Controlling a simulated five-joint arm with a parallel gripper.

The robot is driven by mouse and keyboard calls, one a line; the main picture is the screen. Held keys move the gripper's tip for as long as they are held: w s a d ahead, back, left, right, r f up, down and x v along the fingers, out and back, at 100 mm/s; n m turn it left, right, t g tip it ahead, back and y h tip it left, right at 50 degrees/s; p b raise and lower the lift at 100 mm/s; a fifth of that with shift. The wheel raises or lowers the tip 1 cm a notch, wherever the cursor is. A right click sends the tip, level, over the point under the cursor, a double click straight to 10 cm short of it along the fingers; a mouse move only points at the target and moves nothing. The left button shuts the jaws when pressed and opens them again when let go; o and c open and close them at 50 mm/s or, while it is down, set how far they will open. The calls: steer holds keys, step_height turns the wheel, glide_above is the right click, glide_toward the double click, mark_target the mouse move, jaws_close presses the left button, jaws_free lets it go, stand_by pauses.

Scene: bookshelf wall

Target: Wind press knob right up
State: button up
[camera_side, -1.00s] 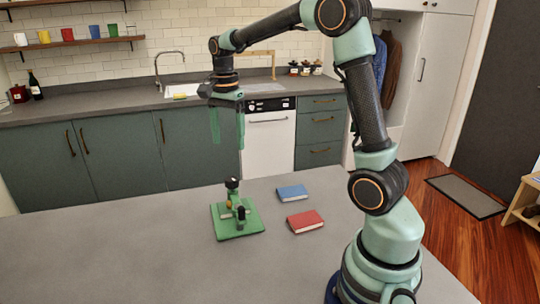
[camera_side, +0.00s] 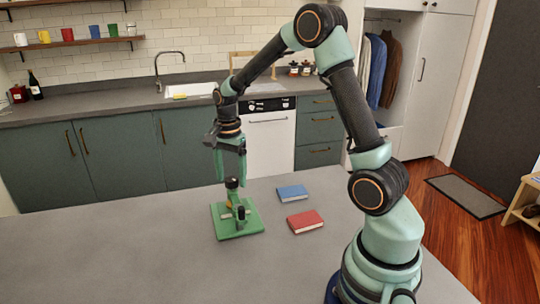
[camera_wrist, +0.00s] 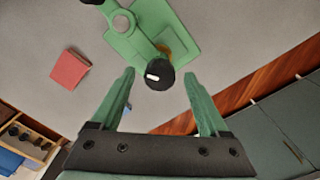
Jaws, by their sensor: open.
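The press stands on a green base plate (camera_side: 225,231) on the grey table. Its black knob (camera_side: 232,183) tops the post, and a smaller black part (camera_side: 241,213) stands in front. In the wrist view the round knob (camera_wrist: 160,74) carries a white mark, with the green press frame (camera_wrist: 130,40) beyond it. My gripper (camera_side: 232,178) points down over the knob with its green fingers apart. In the wrist view the knob lies between the fingertips of my gripper (camera_wrist: 159,76), with a gap on each side. I cannot tell how far the tips reach down beside it.
A blue book (camera_side: 292,193) and a red book (camera_side: 305,221) lie flat to the right of the press. The red book also shows in the wrist view (camera_wrist: 70,68). The table left of the press is clear. The kitchen counter (camera_side: 110,103) is behind.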

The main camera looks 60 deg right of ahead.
jaws_close()
steer(key=shift+n, duration=0.4)
